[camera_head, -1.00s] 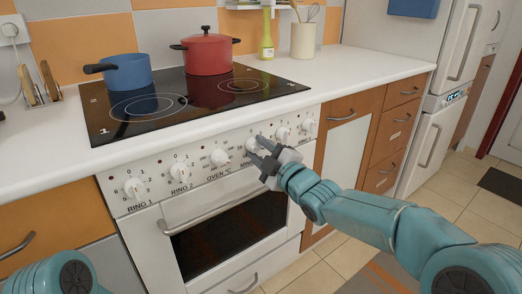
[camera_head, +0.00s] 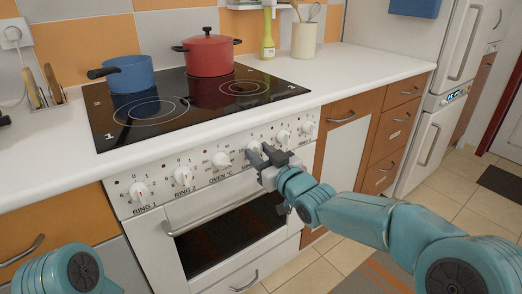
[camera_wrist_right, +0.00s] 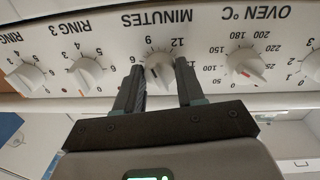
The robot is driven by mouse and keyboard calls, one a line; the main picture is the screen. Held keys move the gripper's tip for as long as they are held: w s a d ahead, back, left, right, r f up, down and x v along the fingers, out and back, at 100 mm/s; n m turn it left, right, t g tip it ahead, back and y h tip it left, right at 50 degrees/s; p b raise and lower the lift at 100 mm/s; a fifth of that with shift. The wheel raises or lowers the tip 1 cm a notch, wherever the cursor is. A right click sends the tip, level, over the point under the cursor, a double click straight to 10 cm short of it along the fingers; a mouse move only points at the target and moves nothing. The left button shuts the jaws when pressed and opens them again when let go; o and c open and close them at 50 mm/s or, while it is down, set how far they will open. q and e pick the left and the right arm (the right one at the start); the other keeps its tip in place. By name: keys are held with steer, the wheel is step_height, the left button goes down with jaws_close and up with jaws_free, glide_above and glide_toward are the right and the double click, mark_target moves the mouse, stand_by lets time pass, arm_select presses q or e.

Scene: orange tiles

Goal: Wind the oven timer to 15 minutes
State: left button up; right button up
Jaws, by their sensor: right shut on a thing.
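The oven timer is the white MINUTES knob (camera_wrist_right: 158,73) on the stove's front panel; in the head view its top (camera_head: 253,146) shows just above my fingers. My right gripper (camera_wrist_right: 160,66) is shut on this knob, one finger on each side, as the wrist view shows upside down. The same gripper (camera_head: 259,151) reaches the panel in the head view. The numbers 6, 9 and 12 show around the dial; I cannot read where its pointer stands. My left gripper is out of view.
The OVEN °C knob (camera_wrist_right: 246,69) and the RING 3 knob (camera_wrist_right: 86,74) flank the timer closely. The oven door handle (camera_head: 214,212) runs below the panel. A blue pan (camera_head: 130,75) and a red pot (camera_head: 209,54) stand on the hob (camera_head: 175,127).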

steer(key=m+p, duration=0.2)
steer(key=m, duration=0.2)
steer(key=shift+r+m, duration=0.15)
steer(key=shift+m, duration=0.25)
steer(key=m+p, duration=0.4)
steer(key=m, duration=0.2)
steer(key=shift+r+g, duration=0.1)
steer(key=shift+g, duration=0.2)
steer(key=m+p, duration=0.4)
steer(key=m, duration=0.1)
steer(key=shift+r+g, duration=0.1)
steer(key=shift+g, duration=0.2)
steer(key=m+p, duration=0.3)
steer(key=m, duration=0.1)
steer(key=shift+m+y, duration=0.3)
steer(key=shift+m, duration=0.4)
steer(key=o, duration=1)
steer(key=shift+o, duration=0.2)
